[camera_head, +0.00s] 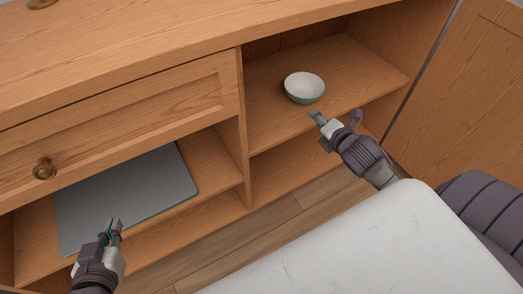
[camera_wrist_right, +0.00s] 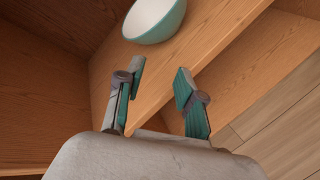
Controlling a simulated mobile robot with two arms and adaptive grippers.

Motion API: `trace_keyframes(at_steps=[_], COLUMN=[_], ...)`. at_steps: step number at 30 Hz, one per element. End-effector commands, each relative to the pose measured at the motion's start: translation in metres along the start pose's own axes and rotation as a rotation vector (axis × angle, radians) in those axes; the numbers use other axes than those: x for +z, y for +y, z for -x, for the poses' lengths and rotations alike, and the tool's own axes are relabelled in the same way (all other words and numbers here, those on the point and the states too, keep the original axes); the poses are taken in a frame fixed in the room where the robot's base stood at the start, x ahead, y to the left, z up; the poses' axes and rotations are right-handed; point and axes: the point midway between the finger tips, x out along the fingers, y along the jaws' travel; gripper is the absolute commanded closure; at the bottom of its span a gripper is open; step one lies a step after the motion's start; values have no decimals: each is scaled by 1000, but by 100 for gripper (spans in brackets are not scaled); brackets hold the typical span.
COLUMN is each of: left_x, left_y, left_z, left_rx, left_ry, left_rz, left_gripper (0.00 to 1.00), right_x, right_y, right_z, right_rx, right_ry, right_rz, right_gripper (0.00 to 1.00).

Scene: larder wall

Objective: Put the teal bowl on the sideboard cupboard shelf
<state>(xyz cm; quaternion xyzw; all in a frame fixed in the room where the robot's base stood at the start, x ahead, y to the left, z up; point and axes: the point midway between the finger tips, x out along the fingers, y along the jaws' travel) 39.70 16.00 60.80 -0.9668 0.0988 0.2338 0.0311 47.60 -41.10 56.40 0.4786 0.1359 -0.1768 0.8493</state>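The teal bowl (camera_head: 304,88), white inside, stands upright on the upper shelf (camera_head: 365,72) of the open right-hand cupboard of the sideboard. It also shows at the top of the right wrist view (camera_wrist_right: 155,18), beyond the fingertips. My right gripper (camera_head: 335,119) is in front of the shelf edge, just below and right of the bowl. In the right wrist view its fingers (camera_wrist_right: 160,80) are spread, with nothing between them, apart from the bowl. My left gripper (camera_head: 114,230) is low at the left, near a grey sheet; its fingers look close together, and I cannot tell if they touch.
A flat grey sheet (camera_head: 130,195) lies on the lower left shelf. A closed drawer (camera_head: 120,120) with a round knob (camera_head: 45,169) is above it. The cupboard door (camera_head: 460,100) stands open at the right. The shelf around the bowl is clear.

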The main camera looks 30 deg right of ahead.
Motion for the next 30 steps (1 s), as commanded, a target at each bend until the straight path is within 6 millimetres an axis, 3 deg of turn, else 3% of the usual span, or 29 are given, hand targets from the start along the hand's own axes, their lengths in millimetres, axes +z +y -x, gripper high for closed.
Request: trace_keyframes(at_steps=[1,3,6,10,15,18,30], left_x=[0,0,0,0,0,0,0], left_y=[0,0,0,0,0,0,0], left_z=[0,0,0,0,0,0,0], left_rx=[0,0,0,1,1,1,1], left_ry=[0,1,1,1,1,1,1], left_rz=[0,0,0,1,1,1,1], left_gripper=[100,100,100,100,100,100,100], right_x=[-34,-77,-128,-171,-194,-198,-198], right_y=[8,22,47,82,112,119,120], right_z=[12,30,60,95,124,131,132], right_rx=[-1,-19,-64,-144,-229,-253,-258], right_ry=[48,112,193,270,321,331,332], right_rz=[-194,-504,-947,-1439,-1837,-1932,-1951], right_gripper=[63,63,63,63,63,63,63])
